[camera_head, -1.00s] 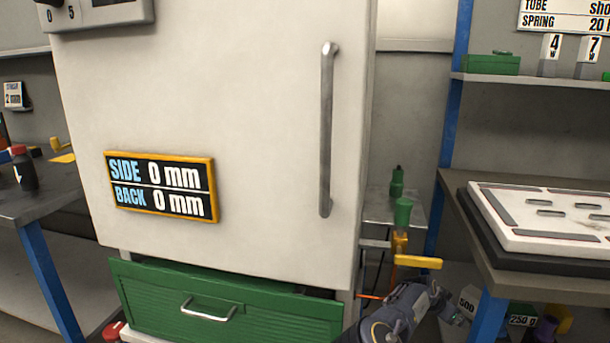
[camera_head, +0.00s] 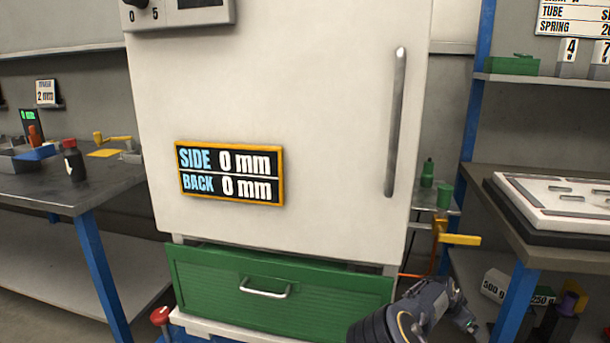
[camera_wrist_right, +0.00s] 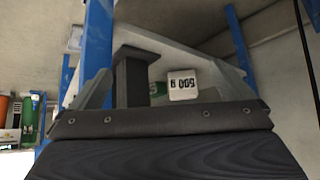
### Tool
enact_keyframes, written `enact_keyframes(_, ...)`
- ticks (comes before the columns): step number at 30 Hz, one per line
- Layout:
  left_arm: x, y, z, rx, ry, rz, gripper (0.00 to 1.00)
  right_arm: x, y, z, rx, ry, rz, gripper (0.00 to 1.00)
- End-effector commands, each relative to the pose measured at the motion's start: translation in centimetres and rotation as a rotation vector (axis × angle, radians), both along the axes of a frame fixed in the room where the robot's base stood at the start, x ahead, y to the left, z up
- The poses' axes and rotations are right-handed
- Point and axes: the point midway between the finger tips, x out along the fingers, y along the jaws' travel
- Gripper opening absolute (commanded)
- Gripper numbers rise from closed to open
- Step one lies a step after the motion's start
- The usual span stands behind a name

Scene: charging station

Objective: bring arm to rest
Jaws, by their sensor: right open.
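My right arm comes in at the bottom right of the head view, low in front of the right end of the green drawer (camera_head: 275,283). My right gripper (camera_head: 463,318) is at the end of it, small and partly cut off by the bottom edge. In the right wrist view the gripper (camera_wrist_right: 160,65) has its jaws apart, with nothing seen held between them. My left arm and gripper are not in the head view.
A white cabinet (camera_head: 290,100) fills the middle. A yellow lever (camera_head: 460,240) and a blue bench leg (camera_head: 515,303) stand near my right arm. A left bench (camera_head: 75,190) holds small items.

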Motion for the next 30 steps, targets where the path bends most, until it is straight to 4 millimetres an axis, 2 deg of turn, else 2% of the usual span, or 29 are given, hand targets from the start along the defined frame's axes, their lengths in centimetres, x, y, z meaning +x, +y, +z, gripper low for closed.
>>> enact_keyframes(7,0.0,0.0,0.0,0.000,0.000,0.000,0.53,-4.5,-1.7,0.2,0.159,0.032,-0.062,1.00)
enact_keyframes(11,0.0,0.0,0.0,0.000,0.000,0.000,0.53,-7.5,-1.6,0.3,0.277,0.051,-0.077,1.00)
enact_keyframes(14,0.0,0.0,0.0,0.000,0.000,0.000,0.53,-10.2,-0.8,0.7,0.399,0.064,-0.070,1.00)
enact_keyframes(17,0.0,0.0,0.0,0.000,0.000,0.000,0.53,-13.5,1.3,1.8,0.545,0.072,-0.022,1.00)
enact_keyframes(22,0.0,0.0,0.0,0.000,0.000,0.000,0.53,-18.8,6.4,5.6,0.745,0.053,0.157,1.00)
enact_keyframes(26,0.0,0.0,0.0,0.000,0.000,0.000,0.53,-23.1,10.5,9.4,0.820,0.020,0.354,1.00)
enact_keyframes(30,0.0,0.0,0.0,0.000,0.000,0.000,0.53,-28.4,14.5,13.0,0.810,-0.019,0.587,1.00)
